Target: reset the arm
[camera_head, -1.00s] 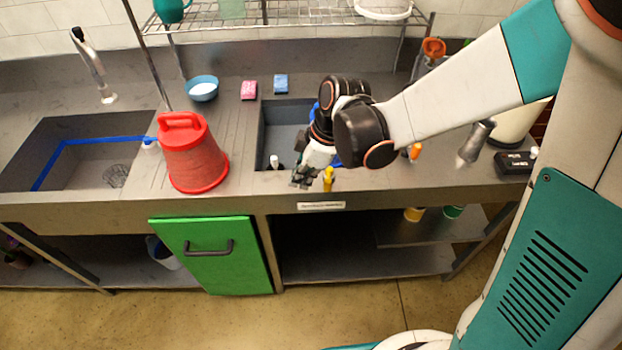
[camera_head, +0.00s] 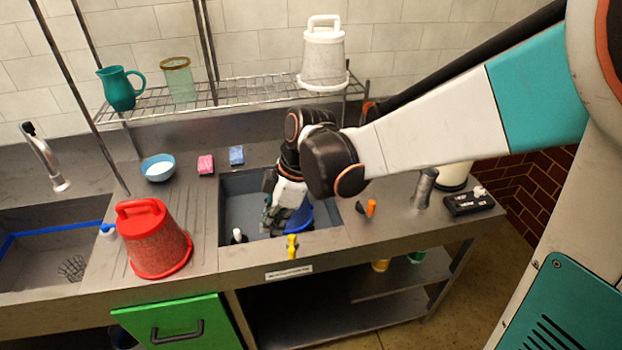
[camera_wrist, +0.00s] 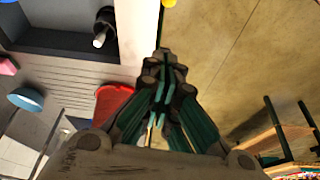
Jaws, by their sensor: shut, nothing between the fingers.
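My gripper (camera_head: 273,219) hangs over the right-hand sink basin (camera_head: 239,193) in the head view, fingers pointing down. In the wrist view my gripper (camera_wrist: 165,62) shows its fingers drawn together, shut with nothing between them. A blue container (camera_head: 301,217) stands in the basin, partly hidden behind my gripper. A yellow object (camera_head: 291,246) is at the basin's front edge, and a small dark bottle with a white cap (camera_head: 238,236) is in the basin.
A red bucket (camera_head: 153,240) stands left of the basin. A wire shelf (camera_head: 240,91) above holds a teal pitcher (camera_head: 121,88), a glass and a white bucket (camera_head: 324,58). A metal cylinder (camera_head: 424,188) and black box (camera_head: 468,204) stand at right. A green door (camera_head: 180,318) is below.

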